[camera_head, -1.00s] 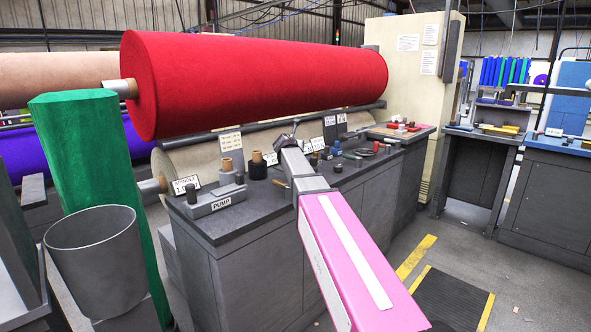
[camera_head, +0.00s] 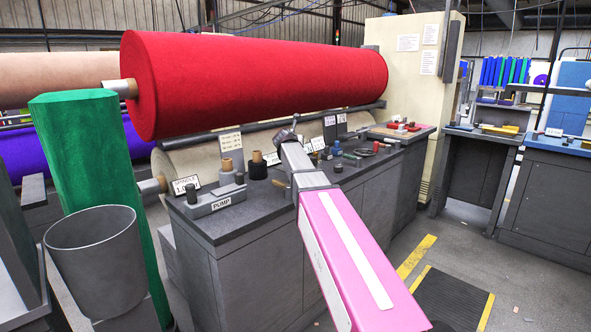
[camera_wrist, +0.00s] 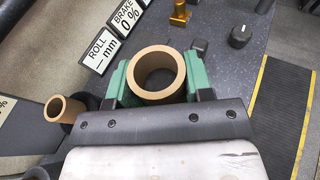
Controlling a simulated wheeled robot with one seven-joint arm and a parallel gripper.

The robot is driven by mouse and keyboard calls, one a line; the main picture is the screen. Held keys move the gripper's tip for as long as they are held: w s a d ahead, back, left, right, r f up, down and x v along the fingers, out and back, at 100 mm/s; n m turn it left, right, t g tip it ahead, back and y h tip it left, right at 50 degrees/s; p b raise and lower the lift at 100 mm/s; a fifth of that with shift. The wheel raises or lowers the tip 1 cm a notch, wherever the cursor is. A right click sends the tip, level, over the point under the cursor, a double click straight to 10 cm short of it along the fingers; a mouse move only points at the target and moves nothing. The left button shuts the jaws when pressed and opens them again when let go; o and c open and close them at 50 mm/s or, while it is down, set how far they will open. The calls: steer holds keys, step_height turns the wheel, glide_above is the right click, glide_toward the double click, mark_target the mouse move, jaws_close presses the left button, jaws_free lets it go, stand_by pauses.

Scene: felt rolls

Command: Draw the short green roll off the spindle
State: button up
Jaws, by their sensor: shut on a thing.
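The roll's tan cardboard core (camera_wrist: 143,94) shows as an open ring facing the camera. The inside of the core looks grey, and I cannot make out the spindle in it. In the head view my gripper (camera_head: 285,135) is over the grey bench, below the large red roll. The short roll is hidden there or too small to tell.
Two small tan cores (camera_head: 227,167) stand on the bench (camera_head: 235,228) left of my gripper. A pump block (camera_head: 214,202) and sign cards (camera_wrist: 100,50) are close by. The red roll (camera_head: 250,85) hangs above. A tall green roll (camera_head: 85,150) and grey bin (camera_head: 95,260) stand left.

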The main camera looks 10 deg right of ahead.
steer(key=shift+r, duration=0.65)
steer(key=shift+r, duration=0.1)
steer(key=shift+r, duration=3.4)
